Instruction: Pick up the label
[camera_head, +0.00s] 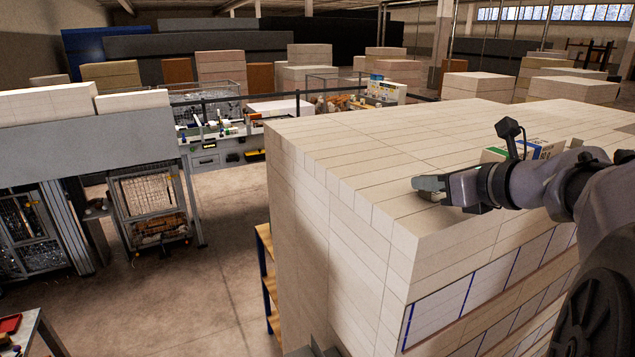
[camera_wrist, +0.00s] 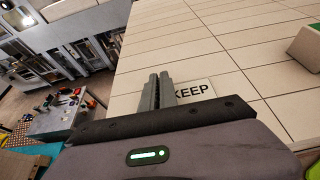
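The label is a white card with black letters reading KEEP (camera_wrist: 194,91) in the wrist view. It lies on the pale top of the ream stack, close to the stack's edge. Its left part is hidden behind my gripper (camera_wrist: 159,80). My gripper's two grey fingers stand close together, just left of the visible lettering, and I see nothing held between them. In the head view my gripper (camera_head: 428,184) is low over the near part of the stack top (camera_head: 365,155). A small pale patch shows just below the fingers there.
A box with green and blue marks (camera_head: 525,150) stands on the stack behind my arm. The stack drops off at its left and front edges to the floor (camera_head: 215,290). Wire cages and a workbench (camera_head: 205,158) stand at left. The stack top left of my gripper is clear.

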